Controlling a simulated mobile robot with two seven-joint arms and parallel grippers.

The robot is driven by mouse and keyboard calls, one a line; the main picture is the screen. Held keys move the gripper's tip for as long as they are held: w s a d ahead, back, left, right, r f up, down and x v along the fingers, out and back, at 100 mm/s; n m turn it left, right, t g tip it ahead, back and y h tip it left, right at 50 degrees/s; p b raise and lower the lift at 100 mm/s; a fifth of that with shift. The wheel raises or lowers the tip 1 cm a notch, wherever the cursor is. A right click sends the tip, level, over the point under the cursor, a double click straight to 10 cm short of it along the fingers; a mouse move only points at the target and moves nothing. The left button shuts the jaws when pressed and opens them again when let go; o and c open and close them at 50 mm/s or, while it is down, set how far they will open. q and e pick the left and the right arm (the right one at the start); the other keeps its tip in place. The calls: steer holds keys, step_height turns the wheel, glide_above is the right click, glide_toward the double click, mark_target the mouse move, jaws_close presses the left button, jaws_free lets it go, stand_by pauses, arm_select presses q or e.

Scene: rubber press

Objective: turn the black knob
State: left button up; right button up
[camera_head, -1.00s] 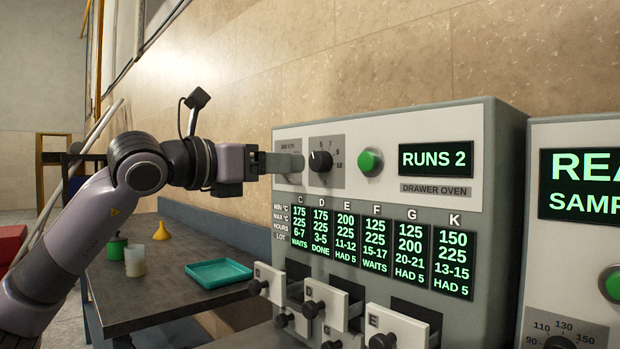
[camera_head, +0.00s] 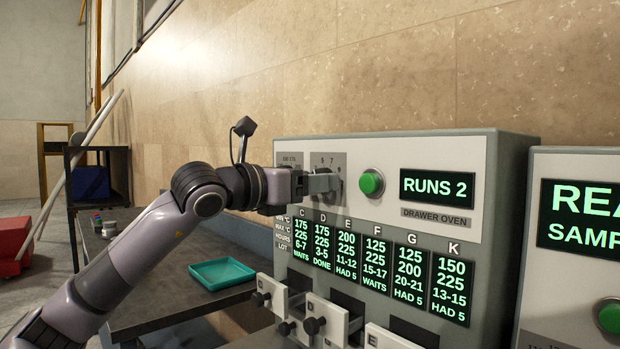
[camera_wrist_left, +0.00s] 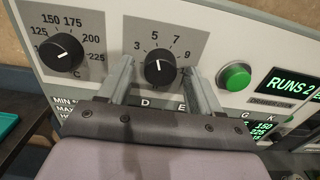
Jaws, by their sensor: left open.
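Two black knobs show on the drawer oven's panel in the left wrist view. The left knob (camera_wrist_left: 67,47) sits on a temperature dial marked from 125 to 225 °C. The right knob (camera_wrist_left: 159,70) sits on a dial with 3, 5, 7 and 9 readable. My left gripper (camera_wrist_left: 155,80) is open, with one finger on each side of the right knob; I cannot tell whether they touch it. In the head view my left gripper (camera_head: 326,184) is at that dial and mostly hides the knob. My right gripper is not in view.
A green button (camera_head: 372,183) is just right of the dial, beside the RUNS 2 display (camera_head: 437,186). Lettered drawers (camera_head: 327,319) stick out below. A teal tray (camera_head: 222,273) lies on the dark table (camera_head: 165,308). Another machine (camera_head: 585,260) stands at the right.

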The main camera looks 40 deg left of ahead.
arm_select(q)
steer(key=c, duration=1)
steer(key=shift+c, duration=0.2)
steer(key=shift+m, duration=0.4)
steer(key=shift+a+r+m, duration=0.1)
steer(key=shift+m, duration=7.3)
